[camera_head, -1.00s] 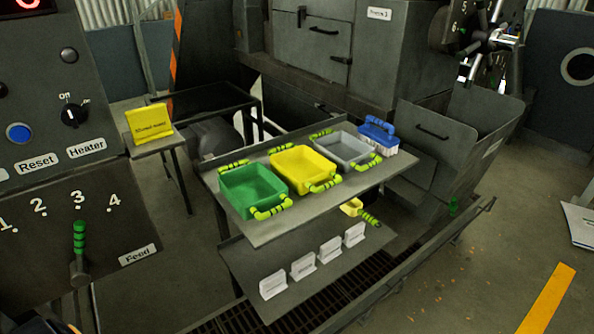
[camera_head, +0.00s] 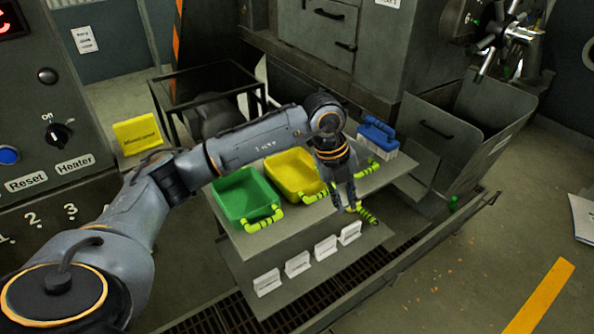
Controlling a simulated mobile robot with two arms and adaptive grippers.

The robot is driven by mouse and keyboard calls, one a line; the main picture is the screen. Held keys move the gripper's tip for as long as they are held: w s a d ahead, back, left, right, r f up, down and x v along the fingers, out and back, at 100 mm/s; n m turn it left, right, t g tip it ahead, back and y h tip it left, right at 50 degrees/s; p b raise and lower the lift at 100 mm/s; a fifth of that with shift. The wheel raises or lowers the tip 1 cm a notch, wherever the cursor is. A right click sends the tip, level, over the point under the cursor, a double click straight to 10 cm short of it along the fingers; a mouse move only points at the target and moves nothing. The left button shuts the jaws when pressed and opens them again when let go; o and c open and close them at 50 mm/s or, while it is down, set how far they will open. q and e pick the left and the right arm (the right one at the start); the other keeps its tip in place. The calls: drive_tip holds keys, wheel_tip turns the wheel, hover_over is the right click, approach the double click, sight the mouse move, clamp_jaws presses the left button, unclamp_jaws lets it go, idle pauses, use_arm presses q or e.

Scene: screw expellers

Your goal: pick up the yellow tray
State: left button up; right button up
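The yellow tray (camera_head: 290,174) sits on the upper shelf between the green tray and my arm. Its green-striped front handle (camera_head: 316,195) sticks out over the shelf's front edge; its back handle is hidden behind my arm. My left arm reaches in from the left, across the back of the trays. My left gripper (camera_head: 345,207) points down to the right of the yellow tray's front handle. Its fingers look apart, with nothing seen between them, and it appears clear of the tray. My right gripper is not in view.
The green tray (camera_head: 245,197) stands left of the yellow one. The grey tray is mostly hidden behind my gripper.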

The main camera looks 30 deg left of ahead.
use_arm(q)
drive_tip(key=a+r+n+y, duration=0.2)
drive_tip(key=a+r+y, duration=0.15)
drive_tip(key=a, duration=0.45)
drive_tip(key=a+r+n+y, duration=0.2)
drive_tip(key=a+r+y, duration=0.1)
drive_tip(key=a+r, duration=0.3)
hover_over(277, 176)
drive_tip(key=d, duration=0.2)
drive_tip(key=shift+n, duration=0.3)
drive_tip(key=f, duration=0.7)
drive_tip(key=shift+s+a+f+b, duration=0.15)
drive_tip(key=shift+a+b, duration=0.05)
drive_tip(key=shift+b, duration=0.1)
drive_tip(key=shift+a+f, duration=0.2)
drive_tip(key=shift+f, duration=0.35)
drive_tip(key=shift+f+p, duration=0.25)
drive_tip(key=shift+p, duration=0.15)
drive_tip(key=p+x, duration=0.1)
drive_tip(key=x, duration=0.1)
drive_tip(key=p+x, duration=0.1)
drive_tip(key=shift+s+f, duration=0.1)
drive_tip(key=shift+f, duration=0.3)
drive_tip(key=shift+a+f, duration=0.2)
drive_tip(key=shift+f, duration=0.3)
clamp_jaws()
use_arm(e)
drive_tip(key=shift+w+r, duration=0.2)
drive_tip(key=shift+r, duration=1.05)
